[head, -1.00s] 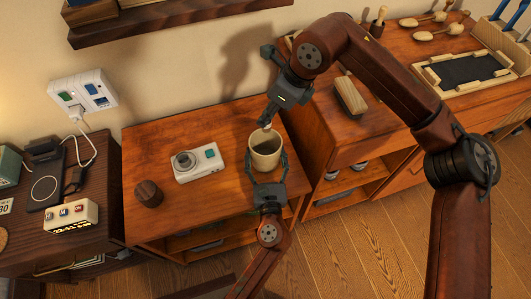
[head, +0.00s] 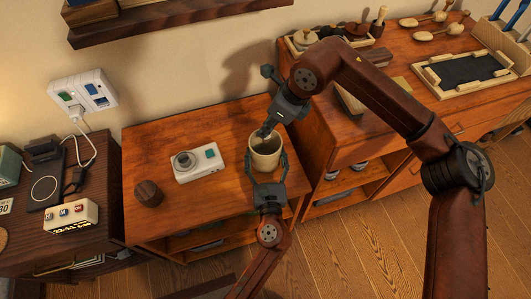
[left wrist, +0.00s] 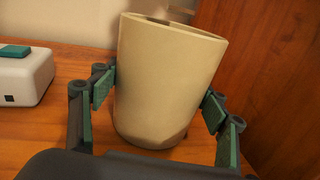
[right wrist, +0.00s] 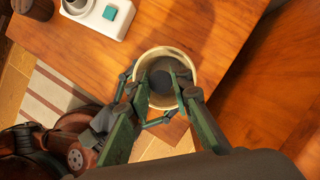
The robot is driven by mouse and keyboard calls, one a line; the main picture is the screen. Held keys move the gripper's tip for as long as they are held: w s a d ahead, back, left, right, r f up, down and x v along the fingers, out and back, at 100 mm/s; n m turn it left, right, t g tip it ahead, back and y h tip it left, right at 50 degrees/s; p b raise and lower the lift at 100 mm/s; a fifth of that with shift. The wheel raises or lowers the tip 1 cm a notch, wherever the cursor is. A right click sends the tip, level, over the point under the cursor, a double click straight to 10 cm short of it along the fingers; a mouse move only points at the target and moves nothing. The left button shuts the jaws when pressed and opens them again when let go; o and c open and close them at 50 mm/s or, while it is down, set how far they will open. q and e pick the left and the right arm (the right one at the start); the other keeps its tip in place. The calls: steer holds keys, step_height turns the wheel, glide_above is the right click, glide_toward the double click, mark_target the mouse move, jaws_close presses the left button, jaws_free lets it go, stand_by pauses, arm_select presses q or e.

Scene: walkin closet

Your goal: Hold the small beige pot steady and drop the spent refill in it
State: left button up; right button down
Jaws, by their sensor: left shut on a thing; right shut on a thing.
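The small beige pot (head: 265,158) stands upright near the right end of the low wooden cabinet. My left gripper (head: 267,170) is shut on it, with one green pad on each side of the pot (left wrist: 165,80) in the left wrist view. My right gripper (head: 265,130) points down at the pot's mouth, its fingertips at the rim. In the right wrist view its fingers straddle a dark grey round thing, seemingly the spent refill (right wrist: 160,80), within the outline of the pot's opening. Its depth in the pot is unclear, and the fingers partly hide it.
A taller wooden cabinet (head: 315,140) with a brush and trays rises close on the right. The wall is behind.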

steer(key=c, duration=1.7)
jaws_free()
steer(key=shift+o, duration=0.2)
steer(key=shift+r, duration=0.1)
steer(key=v, duration=1.2)
arm_select(q)
steer(key=o, duration=1.5)
arm_select(e)
steer(key=shift+a, duration=0.1)
arm_select(q)
steer(key=shift+o, duration=0.2)
steer(key=s, duration=0.8)
steer(key=s+d, duration=0.1)
steer(key=s, duration=0.3)
